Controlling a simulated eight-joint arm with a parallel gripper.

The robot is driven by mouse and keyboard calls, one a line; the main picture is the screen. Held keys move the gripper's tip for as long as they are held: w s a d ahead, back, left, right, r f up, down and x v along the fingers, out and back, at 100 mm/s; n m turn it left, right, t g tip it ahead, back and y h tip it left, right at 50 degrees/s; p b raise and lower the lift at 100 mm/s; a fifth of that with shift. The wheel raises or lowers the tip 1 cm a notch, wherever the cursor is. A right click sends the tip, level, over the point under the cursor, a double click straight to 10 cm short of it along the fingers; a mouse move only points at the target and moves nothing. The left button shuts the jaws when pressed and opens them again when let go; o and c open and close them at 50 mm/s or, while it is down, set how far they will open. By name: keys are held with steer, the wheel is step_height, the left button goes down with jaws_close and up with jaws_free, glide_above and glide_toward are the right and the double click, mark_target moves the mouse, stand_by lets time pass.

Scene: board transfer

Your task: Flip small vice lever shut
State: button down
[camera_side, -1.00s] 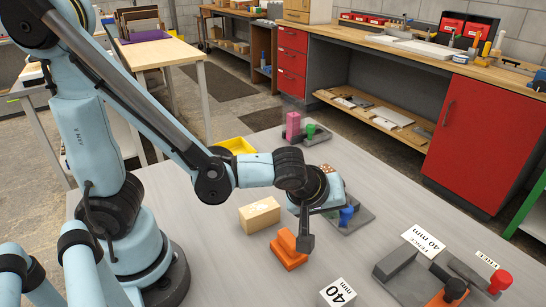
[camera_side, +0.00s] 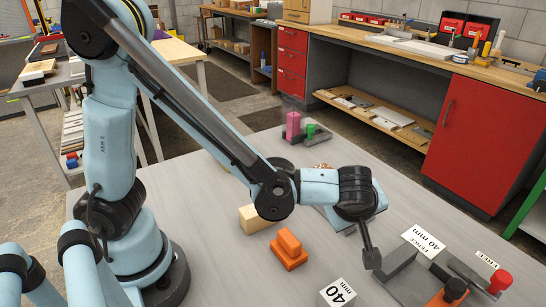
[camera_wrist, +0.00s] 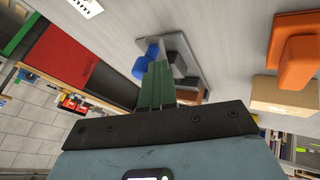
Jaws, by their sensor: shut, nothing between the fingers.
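My gripper (camera_side: 372,260) is shut and empty, pointing down beside the left end of a grey fixture (camera_side: 398,270) at the front right. I cannot tell whether it touches. In the wrist view its dark fingers (camera_wrist: 158,84) are closed together. I cannot tell which is the small vice.
An orange stepped block (camera_side: 289,249) and a wooden block (camera_side: 256,217) stand left of my gripper. A fixture with a green knob (camera_side: 310,130) and pink block (camera_side: 293,125) stands at the back.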

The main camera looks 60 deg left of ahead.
steer(key=shift+w+d, duration=0.1)
steer(key=shift+d, duration=0.1)
steer(key=s+d+r, duration=0.2)
steer(key=s+r, duration=0.6)
steer(key=s, duration=0.1)
steer(key=shift+d, duration=0.35)
steer(key=shift+a, duration=0.1)
stand_by(0.4)
steer(key=a+m+h, duration=0.3)
steer(key=a+m, duration=1.1)
steer(key=a, duration=0.2)
steer(key=shift+a+f+m+t+h, duration=0.15)
steer(key=shift+f+m+t+h, duration=0.15)
steer(key=shift+f+m+t, duration=0.15)
